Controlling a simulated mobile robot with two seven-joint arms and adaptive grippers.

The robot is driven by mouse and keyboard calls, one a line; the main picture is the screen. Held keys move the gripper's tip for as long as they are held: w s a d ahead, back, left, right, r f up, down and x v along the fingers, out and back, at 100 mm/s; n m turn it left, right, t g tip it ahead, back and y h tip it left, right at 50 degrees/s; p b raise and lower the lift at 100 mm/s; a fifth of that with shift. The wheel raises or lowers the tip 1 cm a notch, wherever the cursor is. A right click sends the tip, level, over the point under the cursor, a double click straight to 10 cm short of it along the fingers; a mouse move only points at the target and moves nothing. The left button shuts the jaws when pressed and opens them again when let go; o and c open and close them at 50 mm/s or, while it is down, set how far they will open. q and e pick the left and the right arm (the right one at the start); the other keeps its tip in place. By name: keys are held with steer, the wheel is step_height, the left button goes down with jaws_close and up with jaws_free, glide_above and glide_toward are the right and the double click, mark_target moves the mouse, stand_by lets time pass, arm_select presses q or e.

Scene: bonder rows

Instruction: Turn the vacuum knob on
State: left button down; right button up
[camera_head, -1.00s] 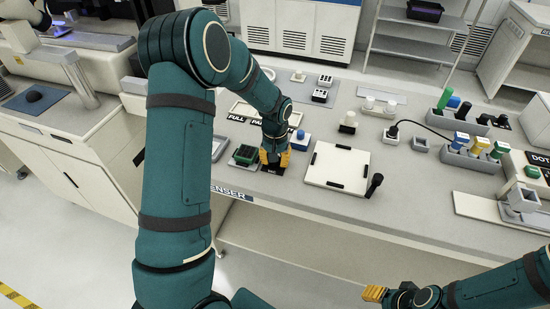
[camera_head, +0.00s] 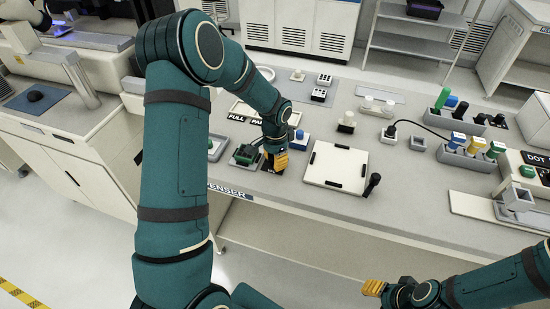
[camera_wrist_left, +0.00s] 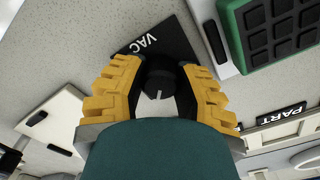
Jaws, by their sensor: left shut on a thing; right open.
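The black vacuum knob (camera_wrist_left: 159,80) shows in the left wrist view between two yellow fingers, with a short white mark on its face pointing toward the bottom of the picture. It stands by a dark plate lettered VAC (camera_wrist_left: 160,38). My left gripper (camera_head: 275,161) is shut on the knob, over the front part of the bench in the head view. There its fingers hide the knob. My right gripper (camera_head: 374,288) is open and empty, low in front of the bench, away from the knob.
A green gridded block (camera_head: 246,154) sits close left of the left gripper. A white board (camera_head: 337,168) with black edge clips lies just right, with a black-knobbed lever (camera_head: 374,183) beside it. A blue-topped block (camera_head: 299,137) stands behind. Free bench lies right of the board.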

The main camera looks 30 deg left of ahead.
arm_select(q)
steer(key=shift+m, duration=0.5)
steer(key=c, duration=0.6)
jaws_free()
steer(key=shift+c, duration=0.2)
step_height(320, 180, up, 12)
stand_by(0.4)
